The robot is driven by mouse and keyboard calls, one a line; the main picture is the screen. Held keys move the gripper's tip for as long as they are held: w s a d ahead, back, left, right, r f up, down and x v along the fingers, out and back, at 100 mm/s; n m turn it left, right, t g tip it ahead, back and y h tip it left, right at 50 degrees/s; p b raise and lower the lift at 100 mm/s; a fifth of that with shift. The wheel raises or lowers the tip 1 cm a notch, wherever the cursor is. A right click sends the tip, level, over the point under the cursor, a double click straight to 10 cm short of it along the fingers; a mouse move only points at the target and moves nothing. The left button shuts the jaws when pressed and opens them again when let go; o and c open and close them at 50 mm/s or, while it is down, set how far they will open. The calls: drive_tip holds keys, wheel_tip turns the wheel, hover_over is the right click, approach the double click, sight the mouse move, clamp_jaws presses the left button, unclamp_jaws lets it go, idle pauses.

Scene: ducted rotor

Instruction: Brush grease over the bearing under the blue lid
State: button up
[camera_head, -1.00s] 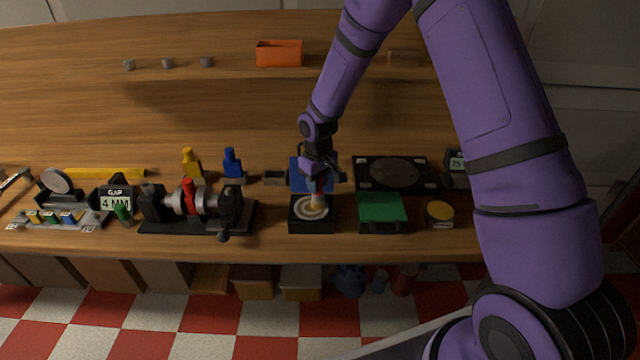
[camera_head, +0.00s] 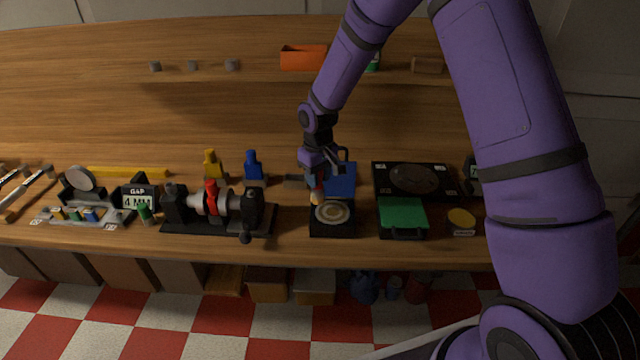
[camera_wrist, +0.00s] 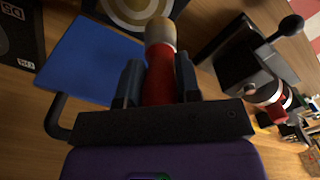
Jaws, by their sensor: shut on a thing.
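My gripper (camera_head: 318,178) is shut on a brush (camera_wrist: 160,75) with a red handle and a pale, blunt tip. In the wrist view the fingers (camera_wrist: 159,80) clasp the handle from both sides. The bearing (camera_head: 332,213) shows as pale rings in a black square housing, and partly at the top of the wrist view (camera_wrist: 138,10). The blue lid (camera_head: 341,181) stands open behind it, and fills the left of the wrist view (camera_wrist: 90,60). The brush tip is at the bearing's back left edge; I cannot tell whether it touches. Grease on the rings cannot be made out for sure.
A green lid (camera_head: 402,213) and a round yellow-topped tin (camera_head: 461,219) are to the right. A black shaft fixture (camera_head: 218,210) stands close on the left. Yellow (camera_head: 213,165) and blue (camera_head: 253,166) bottles stand behind it. The bench behind is mostly clear.

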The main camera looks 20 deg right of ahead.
drive_tip(key=shift+r, duration=2.25)
drive_tip(key=shift+d, duration=0.1)
